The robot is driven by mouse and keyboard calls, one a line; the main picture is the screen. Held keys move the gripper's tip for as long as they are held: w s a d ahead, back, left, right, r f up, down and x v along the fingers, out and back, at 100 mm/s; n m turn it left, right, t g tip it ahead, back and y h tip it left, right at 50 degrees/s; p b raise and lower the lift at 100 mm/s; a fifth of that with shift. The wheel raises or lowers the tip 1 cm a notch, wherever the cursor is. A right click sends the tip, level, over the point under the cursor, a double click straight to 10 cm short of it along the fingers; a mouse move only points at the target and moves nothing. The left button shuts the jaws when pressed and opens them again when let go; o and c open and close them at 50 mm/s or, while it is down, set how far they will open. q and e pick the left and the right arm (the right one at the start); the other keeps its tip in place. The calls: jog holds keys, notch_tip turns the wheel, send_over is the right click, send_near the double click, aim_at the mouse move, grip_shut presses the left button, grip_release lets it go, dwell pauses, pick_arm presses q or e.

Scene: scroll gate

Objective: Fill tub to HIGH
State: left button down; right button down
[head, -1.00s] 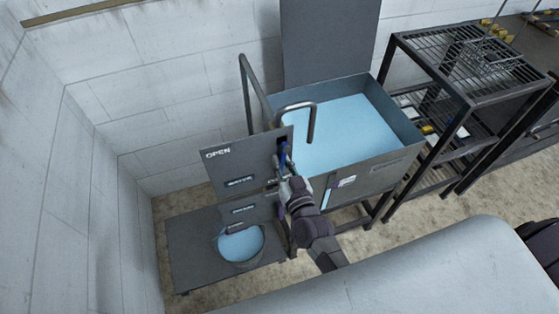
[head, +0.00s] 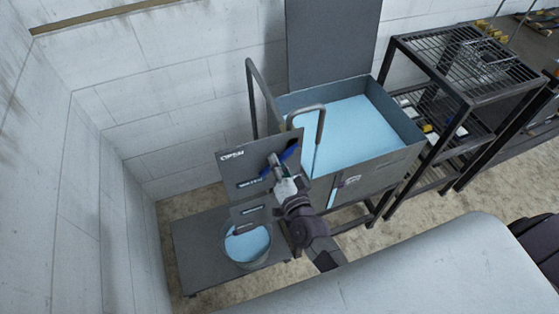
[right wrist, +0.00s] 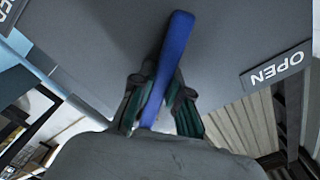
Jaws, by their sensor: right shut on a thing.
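The grey tub (head: 407,160) stands against the back wall with light blue water (head: 350,128) in it. A light blue gauge strip (head: 333,192) with a small label shows on its front; the marks are too small to read. A grey panel (head: 235,172) marked OPEN stands left of the tub. My right gripper (head: 283,172) is shut on the blue valve lever (head: 291,151) at this panel. The lever is tilted, and it also shows between the fingers in the right wrist view (right wrist: 178,45). A thin line runs down below the curved spout (head: 321,122). My left gripper is not in view.
A bucket (head: 247,262) with light blue liquid stands on a low dark platform (head: 200,262) below the panel. A metal wire rack (head: 470,75) stands right of the tub. Bare floor (head: 425,210) lies in front of the rack.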

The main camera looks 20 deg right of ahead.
jog(key=shift+a+r+m, duration=0.15)
jog(key=shift+r+m, duration=0.05)
jog(key=shift+m, duration=0.2)
jog(key=c, duration=1.1)
grip_release()
jog(key=s, duration=1.2)
jog(key=shift+d, duration=0.25)
